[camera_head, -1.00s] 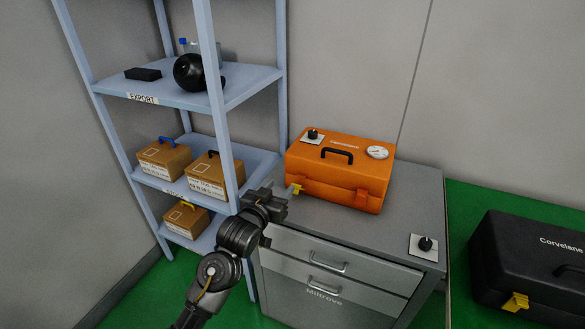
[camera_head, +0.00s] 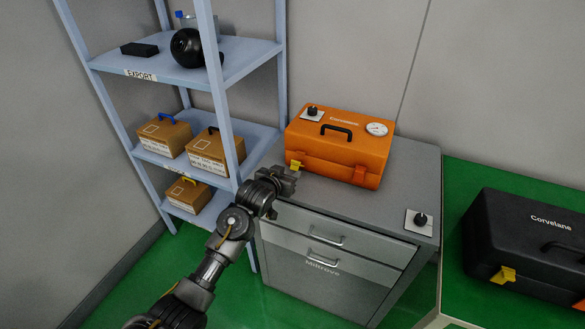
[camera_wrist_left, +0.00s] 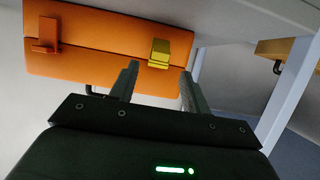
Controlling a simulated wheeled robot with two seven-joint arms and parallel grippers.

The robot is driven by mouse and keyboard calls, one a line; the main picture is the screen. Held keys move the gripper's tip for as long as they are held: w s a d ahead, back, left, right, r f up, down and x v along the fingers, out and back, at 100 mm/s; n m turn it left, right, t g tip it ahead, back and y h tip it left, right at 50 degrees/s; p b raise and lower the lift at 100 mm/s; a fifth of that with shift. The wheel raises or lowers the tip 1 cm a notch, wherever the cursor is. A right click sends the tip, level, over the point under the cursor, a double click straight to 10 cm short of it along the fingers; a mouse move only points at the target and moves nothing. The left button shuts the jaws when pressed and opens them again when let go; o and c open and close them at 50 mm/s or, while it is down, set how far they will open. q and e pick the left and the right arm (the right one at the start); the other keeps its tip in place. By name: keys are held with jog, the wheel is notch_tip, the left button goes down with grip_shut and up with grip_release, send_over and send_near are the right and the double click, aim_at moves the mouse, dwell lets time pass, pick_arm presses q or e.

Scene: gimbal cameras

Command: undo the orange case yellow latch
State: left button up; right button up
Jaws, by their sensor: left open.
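The orange case (camera_head: 338,146) stands upright on the grey drawer cabinet (camera_head: 400,200), its lid down. Its yellow latch (camera_head: 296,165) is on the front face near the left end; an orange latch (camera_head: 360,174) is near the right end. My left gripper (camera_head: 292,177) is just in front of the yellow latch. In the left wrist view the two fingers (camera_wrist_left: 158,78) are apart with nothing between them, and the yellow latch (camera_wrist_left: 159,54) shows just beyond the gap, appearing closed against the case. The orange latch (camera_wrist_left: 46,36) is off to the left there. My right gripper is not in view.
A blue-grey shelf rack (camera_head: 236,140) stands close left of my left arm, with small brown cases (camera_head: 207,152) on it. A black case (camera_head: 530,245) with a yellow latch is on a green surface at right. A black knob (camera_head: 420,218) sits on the cabinet's front right corner.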

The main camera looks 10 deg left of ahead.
aim_at(294, 167)
pick_arm(q)
jog(key=shift+x, duration=2.4)
jog(key=c, duration=0.9)
jog(key=shift+o, duration=0.2)
jog(key=f+t+b, duration=0.1)
jog(key=b, duration=0.2)
jog(key=f+t+h+b, duration=0.1)
jog(key=t+b, duration=0.1)
jog(key=b, duration=0.1)
jog(key=f+t+b, duration=0.1)
jog(key=b, duration=0.2)
jog(key=shift+s+a+f+b, duration=0.15)
jog(key=shift+s+f+b, duration=0.2)
jog(key=shift+f, duration=0.05)
jog(key=shift+t+h+b, duration=0.4)
jog(key=shift+t+b, duration=0.3)
jog(key=shift+b, duration=0.4)
jog(key=shift+a+r, duration=0.1)
